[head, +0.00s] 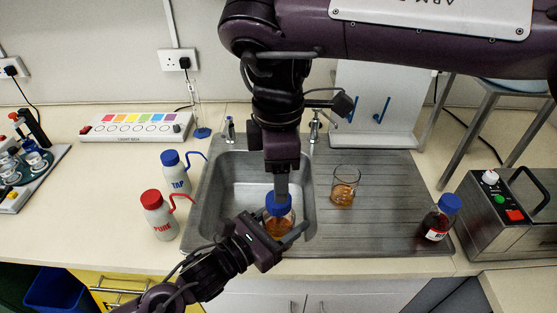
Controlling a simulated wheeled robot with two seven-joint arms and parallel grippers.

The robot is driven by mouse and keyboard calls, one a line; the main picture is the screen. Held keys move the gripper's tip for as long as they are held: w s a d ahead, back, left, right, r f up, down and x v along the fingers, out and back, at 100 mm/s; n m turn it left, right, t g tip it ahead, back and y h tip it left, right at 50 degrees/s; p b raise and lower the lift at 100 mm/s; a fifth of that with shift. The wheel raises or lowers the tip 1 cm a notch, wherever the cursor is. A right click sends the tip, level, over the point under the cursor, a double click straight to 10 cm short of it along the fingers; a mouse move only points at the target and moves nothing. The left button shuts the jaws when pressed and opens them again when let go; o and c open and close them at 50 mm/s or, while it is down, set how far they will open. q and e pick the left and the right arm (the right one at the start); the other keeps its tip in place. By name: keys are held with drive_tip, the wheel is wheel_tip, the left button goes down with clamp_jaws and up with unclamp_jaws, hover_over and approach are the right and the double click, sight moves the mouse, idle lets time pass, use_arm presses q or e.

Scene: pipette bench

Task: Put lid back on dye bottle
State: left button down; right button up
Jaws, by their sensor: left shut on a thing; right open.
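A clear bottle (279,228) with orange-brown liquid is upright above the front edge of the sink. My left gripper (283,238) is shut on its body from the front left. A blue lid (277,203) is at the top of this bottle; I cannot tell whether it is seated. My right gripper (281,188) comes straight down from above, its fingers open at the blue lid. The fingertips partly hide the lid's top, so contact is unclear.
A glass beaker (344,187) with orange liquid stands on the drainboard (375,220). The PURE bottle (160,218) and TAP bottle (175,176) stand left of the sink (226,188). A grey machine (505,215) is at the right. The drainboard's middle is clear.

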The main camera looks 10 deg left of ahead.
sight(279, 222)
drive_tip(key=n, duration=0.4)
drive_tip(key=shift+r, duration=0.2)
drive_tip(key=n, duration=0.6)
drive_tip(key=shift+r+n, duration=0.3)
drive_tip(key=shift+n, duration=0.1)
drive_tip(key=n, duration=0.4)
drive_tip(key=shift+r, duration=0.2)
drive_tip(key=n, duration=0.6)
drive_tip(key=shift+r, duration=0.25)
drive_tip(key=shift+f, duration=0.1)
drive_tip(key=shift+f, duration=3.9)
drive_tip(key=shift+c, duration=0.3)
